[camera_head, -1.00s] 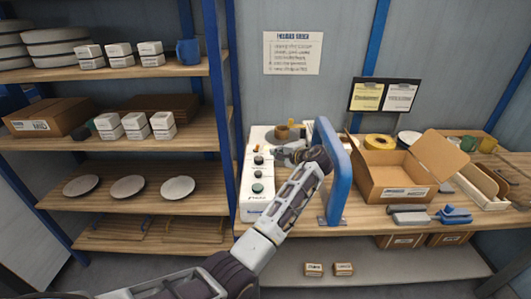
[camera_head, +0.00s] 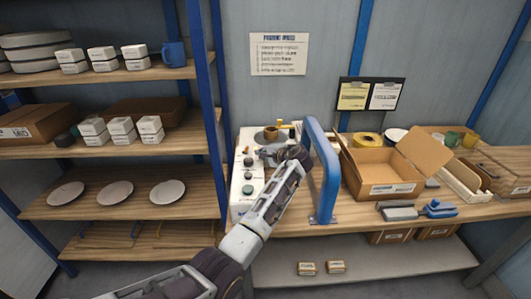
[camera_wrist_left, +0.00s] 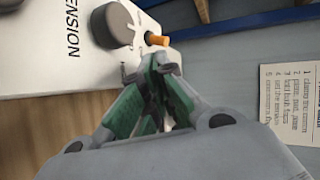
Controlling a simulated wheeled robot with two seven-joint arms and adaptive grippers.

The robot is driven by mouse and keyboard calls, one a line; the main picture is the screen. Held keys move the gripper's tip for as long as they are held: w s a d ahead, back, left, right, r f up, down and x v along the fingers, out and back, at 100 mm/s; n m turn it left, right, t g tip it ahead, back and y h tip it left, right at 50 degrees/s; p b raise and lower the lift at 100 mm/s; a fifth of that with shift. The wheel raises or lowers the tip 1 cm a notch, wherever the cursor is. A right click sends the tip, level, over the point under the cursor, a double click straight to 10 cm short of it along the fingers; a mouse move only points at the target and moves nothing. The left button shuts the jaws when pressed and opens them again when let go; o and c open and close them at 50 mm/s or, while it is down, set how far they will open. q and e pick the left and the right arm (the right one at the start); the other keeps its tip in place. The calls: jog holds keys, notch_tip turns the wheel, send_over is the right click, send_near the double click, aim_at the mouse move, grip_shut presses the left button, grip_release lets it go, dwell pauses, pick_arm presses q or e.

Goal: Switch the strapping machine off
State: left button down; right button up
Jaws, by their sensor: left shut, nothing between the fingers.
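The strapping machine is a white box (camera_head: 237,206) with a column of round buttons (camera_head: 248,175) on top. A blue arch (camera_head: 322,170) stands at its right. A brown-grey knob (camera_head: 270,133) and a small orange-yellow piece (camera_head: 279,123) are at its far end. In the left wrist view, the dark round knob (camera_wrist_left: 113,24) sits near the word TENSION, with the orange-tipped piece (camera_wrist_left: 156,39) beside it. My left gripper (camera_head: 267,153) is over the far part of the panel, just in front of the knob. My right gripper is not in view.
An open cardboard box (camera_head: 385,170) stands right of the arch, with a yellow tape roll (camera_head: 367,139) behind it. A blue-handled tool (camera_head: 437,208) lies near the bench's front edge. A shelf with a blue post (camera_head: 205,120) stands close on the left.

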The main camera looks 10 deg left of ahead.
aim_at(255, 156)
pick_arm(q)
jog(key=x, duration=0.3)
jog(key=shift+w+a+f, duration=0.1)
jog(key=shift+w+a, duration=0.1)
jog(key=shift+a, duration=0.1)
jog(key=shift+x, duration=1.35)
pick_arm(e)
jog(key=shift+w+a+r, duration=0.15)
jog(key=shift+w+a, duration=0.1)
pick_arm(q)
jog(key=shift+a, duration=0.1)
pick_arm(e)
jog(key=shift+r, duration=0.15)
